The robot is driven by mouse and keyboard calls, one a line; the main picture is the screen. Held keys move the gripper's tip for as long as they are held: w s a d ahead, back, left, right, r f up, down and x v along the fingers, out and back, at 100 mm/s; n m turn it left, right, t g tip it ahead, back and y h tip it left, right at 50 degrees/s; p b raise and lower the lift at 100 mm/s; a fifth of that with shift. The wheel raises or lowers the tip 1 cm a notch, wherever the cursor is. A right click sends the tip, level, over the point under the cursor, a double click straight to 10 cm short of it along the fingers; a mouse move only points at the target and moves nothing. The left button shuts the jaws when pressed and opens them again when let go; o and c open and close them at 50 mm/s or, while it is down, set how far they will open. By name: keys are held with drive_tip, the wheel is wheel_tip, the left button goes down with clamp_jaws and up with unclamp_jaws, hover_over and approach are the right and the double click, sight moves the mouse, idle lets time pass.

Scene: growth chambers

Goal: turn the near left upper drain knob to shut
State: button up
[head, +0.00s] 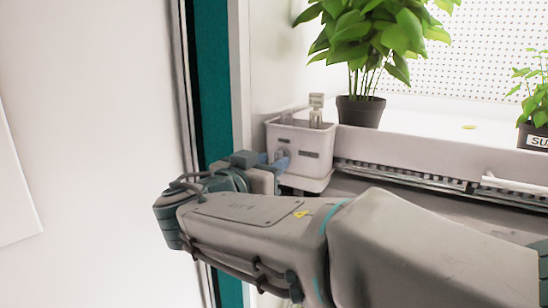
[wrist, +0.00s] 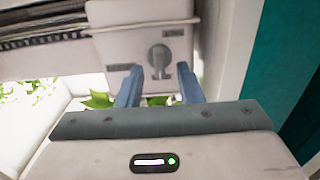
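A drain knob (wrist: 159,57) sits on the front of a small white box (head: 300,137) at the left end of the shelf. It is grey and round, with a grip bar that looks about upright in the wrist view. My gripper (wrist: 159,68) has its two blue fingers apart, one on each side of the knob's lower end. A gap shows between each finger and the knob, so it is not gripped. In the head view my gripper (head: 277,161) reaches the box front and its fingers mostly hide the knob.
A potted leafy plant (head: 360,110) stands on the shelf right of the box, and another pot (head: 538,134) is at the far right. A teal upright post (head: 215,90) stands close on the left. A slotted rail (head: 400,178) runs along the shelf front.

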drive_tip(key=shift+x, duration=1.2)
drive_tip(key=c, duration=0.6)
